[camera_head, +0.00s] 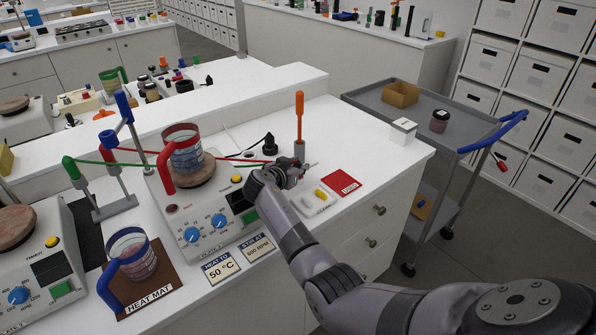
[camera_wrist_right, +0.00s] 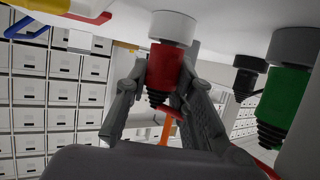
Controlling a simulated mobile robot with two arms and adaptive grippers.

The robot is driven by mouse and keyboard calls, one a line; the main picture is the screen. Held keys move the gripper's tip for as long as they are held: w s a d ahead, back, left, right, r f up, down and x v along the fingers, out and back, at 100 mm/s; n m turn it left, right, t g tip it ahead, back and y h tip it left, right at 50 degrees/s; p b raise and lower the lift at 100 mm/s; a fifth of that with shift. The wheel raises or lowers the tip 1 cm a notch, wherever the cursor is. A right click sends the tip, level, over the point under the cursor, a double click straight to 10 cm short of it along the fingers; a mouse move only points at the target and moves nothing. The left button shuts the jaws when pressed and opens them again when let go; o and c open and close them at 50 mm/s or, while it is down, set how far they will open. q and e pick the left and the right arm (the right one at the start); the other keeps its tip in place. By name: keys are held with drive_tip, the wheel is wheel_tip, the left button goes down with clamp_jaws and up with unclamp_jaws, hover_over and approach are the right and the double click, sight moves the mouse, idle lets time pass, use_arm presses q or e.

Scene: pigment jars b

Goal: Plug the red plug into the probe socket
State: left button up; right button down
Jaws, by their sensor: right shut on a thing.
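My right gripper (camera_head: 291,173) is at the right side of the white hotplate (camera_head: 243,228), low over the counter. In the right wrist view the gripper (camera_wrist_right: 168,100) is shut on the red plug (camera_wrist_right: 170,68), which has a pale grey cylindrical end and a black ribbed sleeve. A green plug (camera_wrist_right: 286,95) with a darker grey end and a black connector (camera_wrist_right: 247,75) are beside it, apart from the fingers. A red cable (camera_head: 225,163) runs behind the hotplate towards the gripper. I cannot make out the probe socket, or whether the red plug touches it. My left gripper is out of view.
An orange-handled tool (camera_head: 299,112) stands upright behind the gripper. A small white tray (camera_head: 308,208) with yellow pieces and a red card (camera_head: 342,182) lie to its right. A red-handled beaker (camera_head: 183,150) stands on the hotplate. The counter's right end is mostly clear.

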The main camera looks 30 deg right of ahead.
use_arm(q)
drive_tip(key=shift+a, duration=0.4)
